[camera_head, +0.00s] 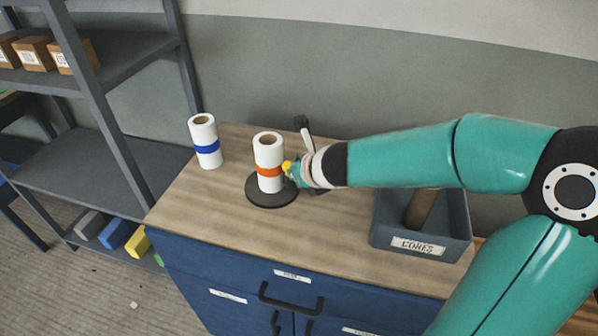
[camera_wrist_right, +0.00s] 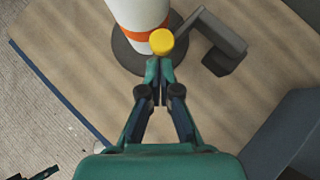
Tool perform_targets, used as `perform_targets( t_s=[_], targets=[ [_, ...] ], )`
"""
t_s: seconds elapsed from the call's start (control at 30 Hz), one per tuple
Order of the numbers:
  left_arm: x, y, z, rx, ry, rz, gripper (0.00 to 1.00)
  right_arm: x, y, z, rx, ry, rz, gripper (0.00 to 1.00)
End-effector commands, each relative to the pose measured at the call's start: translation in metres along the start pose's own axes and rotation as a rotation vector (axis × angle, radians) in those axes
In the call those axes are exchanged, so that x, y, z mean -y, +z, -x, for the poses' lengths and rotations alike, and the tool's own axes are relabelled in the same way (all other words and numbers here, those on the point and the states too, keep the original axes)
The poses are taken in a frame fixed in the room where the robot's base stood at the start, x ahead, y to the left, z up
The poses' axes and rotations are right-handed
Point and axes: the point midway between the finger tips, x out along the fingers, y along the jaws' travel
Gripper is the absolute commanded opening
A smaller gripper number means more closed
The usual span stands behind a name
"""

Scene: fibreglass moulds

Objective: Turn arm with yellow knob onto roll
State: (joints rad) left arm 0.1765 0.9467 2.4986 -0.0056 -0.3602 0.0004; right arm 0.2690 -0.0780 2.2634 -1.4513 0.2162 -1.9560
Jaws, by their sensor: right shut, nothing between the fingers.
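A white roll with an orange band (camera_head: 268,154) stands upright on a round dark base (camera_head: 262,197) on the cabinet top; it also shows in the right wrist view (camera_wrist_right: 137,14). The knob (camera_head: 287,167) is at the roll's right side; I cannot tell whether the arm touches the roll. My right gripper (camera_wrist_right: 158,70) is shut and empty, its fingertips right at the knob. My left gripper is out of view.
A white roll with a blue band (camera_head: 205,141) stands at the left back. A grey box labelled CORES (camera_head: 420,243) with a brown core stands at the right. Grey shelving (camera_head: 130,165) is at the left. The cabinet top's front left (camera_head: 215,215) is clear.

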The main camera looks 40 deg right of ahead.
Motion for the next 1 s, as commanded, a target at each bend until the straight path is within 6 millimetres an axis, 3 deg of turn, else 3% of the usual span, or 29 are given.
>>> perform_targets(
  t_s=[0.13, 0.3, 0.53, 0.8, 1.0],
  targets=[
    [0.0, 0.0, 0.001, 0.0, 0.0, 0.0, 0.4, -0.004, -0.009, 0.016, 0.002, 0.004, 0.004, 0.0],
    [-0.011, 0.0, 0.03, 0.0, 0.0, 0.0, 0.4, -0.001, -0.004, 0.06, 0.004, 0.001, 0.0, 0.0],
    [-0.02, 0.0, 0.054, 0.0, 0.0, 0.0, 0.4, -0.004, -0.004, 0.1, 0.002, 0.006, 0.006, 0.0],
    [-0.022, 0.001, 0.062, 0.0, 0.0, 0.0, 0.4, -0.005, -0.008, 0.114, 0.001, 0.009, 0.01, 0.0],
    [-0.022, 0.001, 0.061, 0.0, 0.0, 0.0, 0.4, -0.016, -0.017, 0.102, -0.04, 0.041, -0.08, 0.0]
  ],
)
